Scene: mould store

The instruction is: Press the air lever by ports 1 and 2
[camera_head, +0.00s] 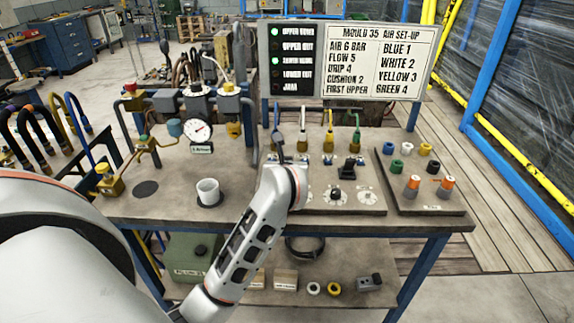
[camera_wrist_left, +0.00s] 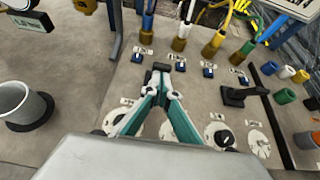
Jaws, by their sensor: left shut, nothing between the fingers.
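My left gripper (camera_wrist_left: 162,72) is shut and empty, its fingers pointing down at the panel near the two left ports. In the head view my arm hides most of it. A row of brass ports holds a blue, a white (camera_head: 302,138), a yellow (camera_head: 328,140) and a green hose (camera_head: 355,138). Small blue tabs (camera_wrist_left: 208,71) sit in front of the ports. A black lever (camera_head: 347,169) stands by the two right ports and also shows in the wrist view (camera_wrist_left: 243,95). Any lever by the left ports is hidden or merges with my dark fingertips; I cannot tell whether they touch.
A sign board (camera_head: 345,60) stands behind the ports. A white cup (camera_head: 208,191) and a gauge (camera_head: 198,131) are on the left. A block with coloured caps (camera_head: 415,182) is on the right. Round dials (camera_wrist_left: 219,134) lie below my fingers in the wrist view.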

